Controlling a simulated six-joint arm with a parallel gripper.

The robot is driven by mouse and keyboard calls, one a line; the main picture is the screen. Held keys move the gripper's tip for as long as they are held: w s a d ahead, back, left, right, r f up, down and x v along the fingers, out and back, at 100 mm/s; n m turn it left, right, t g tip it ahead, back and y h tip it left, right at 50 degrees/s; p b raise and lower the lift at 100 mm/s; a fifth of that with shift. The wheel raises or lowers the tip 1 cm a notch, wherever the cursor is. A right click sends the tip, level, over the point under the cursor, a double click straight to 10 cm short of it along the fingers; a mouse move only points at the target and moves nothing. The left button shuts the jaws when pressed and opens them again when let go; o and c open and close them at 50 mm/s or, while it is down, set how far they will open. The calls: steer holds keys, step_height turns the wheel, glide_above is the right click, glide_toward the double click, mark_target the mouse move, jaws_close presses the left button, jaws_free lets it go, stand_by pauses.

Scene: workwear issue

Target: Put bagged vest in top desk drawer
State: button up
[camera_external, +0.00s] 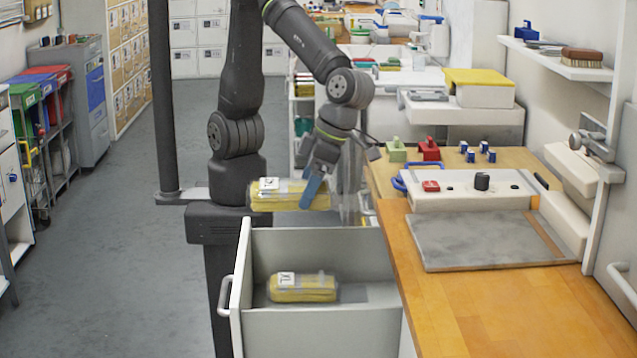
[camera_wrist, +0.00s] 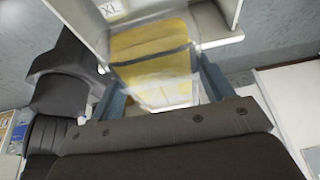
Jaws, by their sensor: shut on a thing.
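My gripper (camera_external: 318,188) is shut on a yellow bagged vest (camera_external: 288,195) with a white label near its left end. The held bag is roughly level, raised above the far end of the open top drawer (camera_external: 320,322). Clear plastic hangs beside the gripper. A second yellow bagged vest (camera_external: 302,290), labelled XL, lies flat inside the drawer. In the wrist view, yellow bagging (camera_wrist: 165,85) shows between the blue fingers; which part belongs to which bag is hard to tell.
The drawer's front panel and handle (camera_external: 226,300) stand out to the left. The wooden desk top (camera_external: 450,295) borders the drawer on the right, with a grey mat (camera_external: 480,240) and a white panel (camera_external: 465,198) on it. There is bare drawer floor around the lying bag.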

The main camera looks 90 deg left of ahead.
step_height(320, 180, down, 28)
steer(key=shift+f, duration=0.1)
stand_by(0.6)
steer(key=o, duration=1)
steer(key=v, duration=0.5)
steer(key=shift+r, duration=3.6)
